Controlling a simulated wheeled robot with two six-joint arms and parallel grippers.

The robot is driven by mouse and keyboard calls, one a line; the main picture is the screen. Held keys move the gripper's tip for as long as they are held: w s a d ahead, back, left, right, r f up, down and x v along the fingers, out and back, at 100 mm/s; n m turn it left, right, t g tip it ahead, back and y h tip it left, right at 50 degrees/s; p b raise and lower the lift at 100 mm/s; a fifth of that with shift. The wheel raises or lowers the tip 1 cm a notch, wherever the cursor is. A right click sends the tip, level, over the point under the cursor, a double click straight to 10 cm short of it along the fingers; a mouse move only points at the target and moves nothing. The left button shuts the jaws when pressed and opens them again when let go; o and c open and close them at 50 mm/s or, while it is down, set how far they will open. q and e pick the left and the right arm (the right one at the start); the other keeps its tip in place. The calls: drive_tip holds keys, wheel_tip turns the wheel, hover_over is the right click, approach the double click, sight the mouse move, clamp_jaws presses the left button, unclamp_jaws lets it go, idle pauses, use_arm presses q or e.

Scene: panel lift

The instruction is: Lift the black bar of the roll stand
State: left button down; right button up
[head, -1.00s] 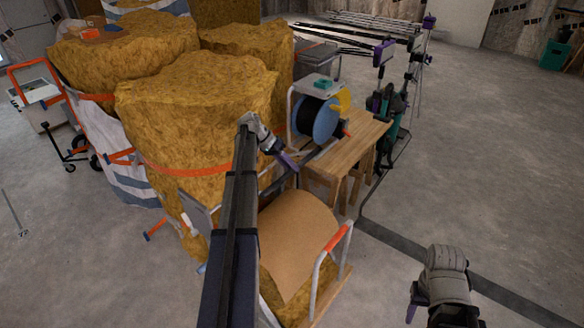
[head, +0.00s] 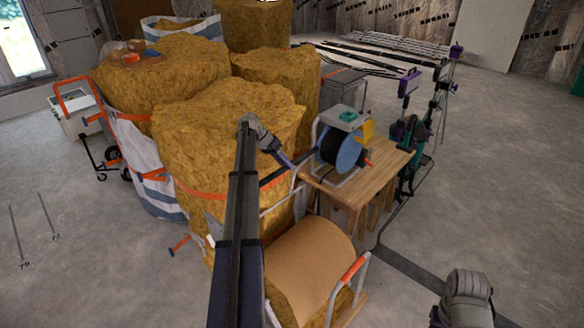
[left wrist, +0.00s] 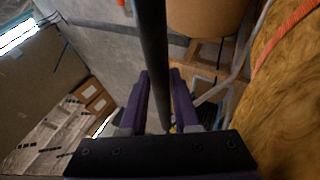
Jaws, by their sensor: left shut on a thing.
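The black bar (head: 272,178) is a thin dark rod, seen in the head view above the back of the brown paper roll (head: 310,262). The roll sits low in a stand with a grey tube frame and an orange grip (head: 355,268). My left gripper (head: 288,162) is shut on the bar, with purple fingers on either side of it. In the left wrist view, the bar (left wrist: 153,50) runs from the top edge down between the fingers (left wrist: 158,85). My right gripper (head: 437,315) is at the bottom right edge, mostly cut off.
Tall yellow insulation rolls (head: 225,125) stand close behind and left of my left arm. A wooden bench (head: 385,165) with a blue cable reel (head: 350,152) stands right of the bar. Green and purple stands (head: 410,140) are beyond it. Floor at the right is clear.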

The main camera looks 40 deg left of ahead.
use_arm(q)
drive_tip(key=shift+s+a+f, duration=0.1)
drive_tip(key=shift+a+f, duration=0.05)
drive_tip(key=shift+a, duration=0.3)
drive_tip(key=c, duration=1)
unclamp_jaws()
drive_tip(key=shift+a+f, duration=0.1)
drive_tip(key=shift+f, duration=0.05)
drive_tip(key=shift+o, duration=0.9)
drive_tip(key=shift+f, duration=0.15)
drive_tip(key=shift+o, duration=0.7)
drive_tip(key=shift+r, duration=0.2)
drive_tip(key=p+v, duration=0.6)
drive_tip(key=v, duration=0.1)
drive_tip(key=shift+r, duration=0.25)
